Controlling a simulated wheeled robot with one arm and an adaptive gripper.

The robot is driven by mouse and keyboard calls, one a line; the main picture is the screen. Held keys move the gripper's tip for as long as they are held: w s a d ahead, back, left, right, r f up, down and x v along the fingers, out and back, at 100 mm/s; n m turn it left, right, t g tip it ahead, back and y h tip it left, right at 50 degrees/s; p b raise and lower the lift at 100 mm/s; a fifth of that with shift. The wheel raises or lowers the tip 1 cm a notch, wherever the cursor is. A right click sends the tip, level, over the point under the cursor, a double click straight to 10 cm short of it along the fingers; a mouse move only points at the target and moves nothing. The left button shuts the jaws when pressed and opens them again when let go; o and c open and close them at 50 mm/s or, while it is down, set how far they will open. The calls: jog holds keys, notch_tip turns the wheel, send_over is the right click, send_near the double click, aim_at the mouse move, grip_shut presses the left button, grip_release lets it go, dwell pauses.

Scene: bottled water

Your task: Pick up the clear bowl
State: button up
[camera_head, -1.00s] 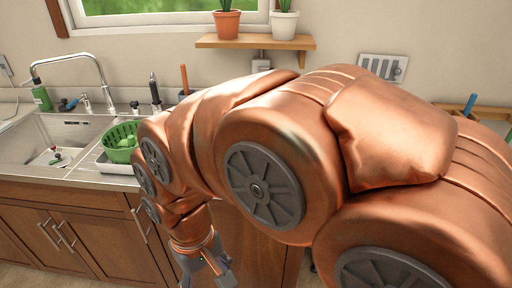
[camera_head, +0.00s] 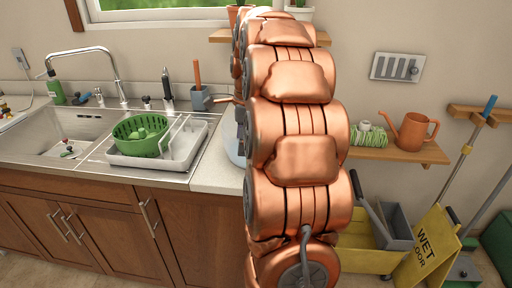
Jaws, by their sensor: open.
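No clear bowl can be made out for certain. A pale, rounded object (camera_head: 234,148) stands on the counter right of the sink, mostly hidden behind my arm; I cannot tell whether it is the bowl. My copper arm rises through the middle of the view and reaches away towards the window wall. My gripper is not in view.
A green colander (camera_head: 142,136) sits in a white dish rack (camera_head: 185,148) beside the steel sink (camera_head: 60,135). A grey pot (camera_head: 197,99) stands behind. At right are a shelf (camera_head: 395,152) with a copper watering can (camera_head: 410,132) and a yellow wet-floor sign (camera_head: 428,250).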

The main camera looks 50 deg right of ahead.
jog(key=d+m, duration=0.2)
jog(key=d, duration=0.1)
jog(key=shift+d+f, duration=0.1)
jog(key=shift+d, duration=0.15)
jog(key=shift+d+f, duration=0.2)
jog(key=shift+d, duration=0.2)
jog(key=shift+a+f+p, duration=0.2)
jog(key=shift+f+p, duration=0.3)
jog(key=shift+f, duration=1.35)
jog(key=shift+a+f+p, duration=0.2)
jog(key=shift+f+p, duration=0.25)
jog(key=shift+f, duration=1.4)
jog(key=shift+w, duration=0.1)
grip_shut()
